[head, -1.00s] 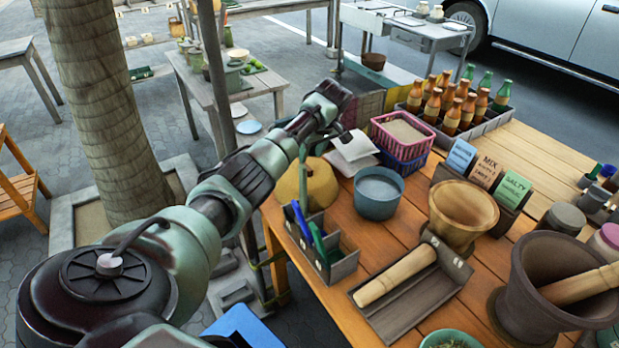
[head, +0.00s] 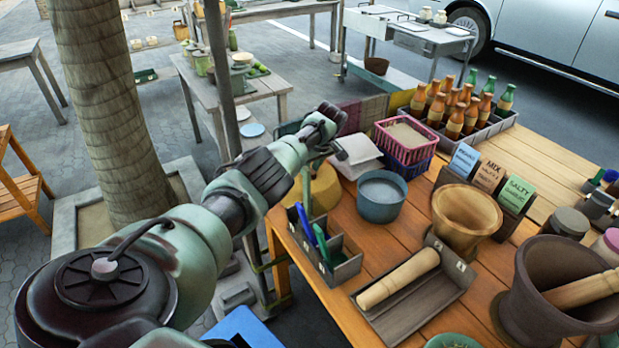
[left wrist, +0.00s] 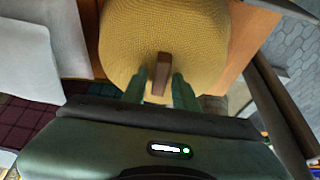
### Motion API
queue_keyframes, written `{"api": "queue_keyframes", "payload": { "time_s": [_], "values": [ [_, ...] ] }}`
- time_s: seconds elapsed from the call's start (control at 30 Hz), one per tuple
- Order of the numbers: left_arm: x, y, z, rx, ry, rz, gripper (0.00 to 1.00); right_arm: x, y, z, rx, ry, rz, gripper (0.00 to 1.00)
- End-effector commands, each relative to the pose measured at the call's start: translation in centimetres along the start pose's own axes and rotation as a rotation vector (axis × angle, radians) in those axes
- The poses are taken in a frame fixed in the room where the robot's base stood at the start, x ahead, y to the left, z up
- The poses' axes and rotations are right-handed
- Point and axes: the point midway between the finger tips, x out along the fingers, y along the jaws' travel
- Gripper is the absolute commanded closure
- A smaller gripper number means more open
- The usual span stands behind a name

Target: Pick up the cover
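The cover (head: 325,192) is a yellow woven dome near the back left corner of the wooden table, partly hidden behind my left arm in the head view. In the left wrist view the cover (left wrist: 200,40) fills the upper middle, with a brown upright handle (left wrist: 160,75) on top. My left gripper (left wrist: 160,88) is above the cover, with one green finger on each side of the handle. The fingers look apart, with narrow gaps to the handle. My right gripper is not in view.
Beside the cover are white folded cloths (head: 357,157), a blue-grey pot (head: 380,203) and a pink-and-blue basket (head: 404,155). A grey divided tray (head: 345,268) stands in front. A wooden post (head: 222,90) rises behind my left arm.

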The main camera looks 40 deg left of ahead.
Motion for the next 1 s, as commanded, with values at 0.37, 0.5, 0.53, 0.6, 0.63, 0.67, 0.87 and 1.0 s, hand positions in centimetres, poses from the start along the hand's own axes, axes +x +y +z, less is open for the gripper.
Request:
{"api": "queue_keyframes", "payload": {
  "time_s": [0.37,0.5,0.53,0.6,0.63,0.67,0.87,1.0],
  "values": [
    [0.00,-0.01,0.01,0.000,0.000,0.000,1.00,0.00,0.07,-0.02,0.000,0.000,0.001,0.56],
    [0.00,-0.01,0.01,0.000,0.000,0.000,1.00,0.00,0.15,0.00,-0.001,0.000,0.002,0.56],
    [0.00,-0.01,0.01,0.000,0.000,0.000,1.00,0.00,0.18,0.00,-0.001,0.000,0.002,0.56],
    [0.00,-0.02,0.01,0.000,0.000,0.000,1.00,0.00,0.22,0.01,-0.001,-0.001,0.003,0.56],
    [0.00,-0.02,0.01,0.000,0.000,-0.001,1.00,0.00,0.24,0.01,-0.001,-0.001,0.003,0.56],
    [0.00,-0.02,0.01,0.000,0.000,-0.001,1.00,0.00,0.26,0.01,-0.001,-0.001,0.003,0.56],
    [0.00,-0.02,0.01,0.000,0.000,-0.001,1.00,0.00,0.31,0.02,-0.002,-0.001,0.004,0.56],
    [0.00,-0.02,0.01,0.000,0.000,-0.001,1.00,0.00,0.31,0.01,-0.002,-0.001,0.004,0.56]
  ]
}}
